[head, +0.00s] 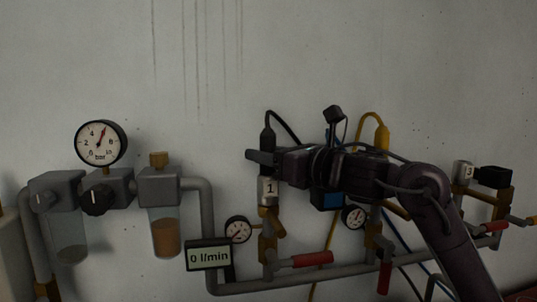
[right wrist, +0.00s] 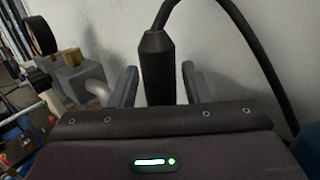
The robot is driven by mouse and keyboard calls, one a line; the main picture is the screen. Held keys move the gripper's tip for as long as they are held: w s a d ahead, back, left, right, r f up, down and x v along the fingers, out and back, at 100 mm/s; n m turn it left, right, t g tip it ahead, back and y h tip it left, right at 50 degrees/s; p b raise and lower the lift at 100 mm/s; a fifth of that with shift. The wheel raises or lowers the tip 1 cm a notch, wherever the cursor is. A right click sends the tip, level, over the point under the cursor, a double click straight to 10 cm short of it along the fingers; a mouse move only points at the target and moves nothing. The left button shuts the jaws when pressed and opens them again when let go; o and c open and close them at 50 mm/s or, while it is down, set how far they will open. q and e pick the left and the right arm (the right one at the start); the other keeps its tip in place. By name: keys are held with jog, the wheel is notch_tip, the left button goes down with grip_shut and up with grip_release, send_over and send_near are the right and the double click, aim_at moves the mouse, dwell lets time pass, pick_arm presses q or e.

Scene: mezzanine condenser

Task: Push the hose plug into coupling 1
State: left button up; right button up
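The black hose plug (head: 268,138) stands upright above coupling 1 (head: 269,190), which carries a white "1" label; a black hose loops from its top. My right gripper (head: 262,157) reaches in from the right at the plug's lower part and covers the place where plug and coupling come together, so I cannot tell whether it is seated. In the right wrist view the plug (right wrist: 157,65) is between the two grey fingers (right wrist: 158,85), with narrow gaps beside it, so the gripper looks open around it. My left gripper is out of view.
A yellow-hosed plug (head: 382,137) stands to the right, partly behind my arm. A red-handled valve (head: 312,259) and a small gauge (head: 238,230) lie below coupling 1. The flow display (head: 208,256) reads 0 l/min. The wall above is clear.

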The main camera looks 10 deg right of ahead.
jog(key=shift+o, duration=0.7)
jog(key=shift+s+d+f, duration=0.1)
jog(key=shift+s+d, duration=0.1)
jog(key=b+v, duration=0.3)
jog(key=v, duration=0.4)
jog(key=shift+s, duration=0.15)
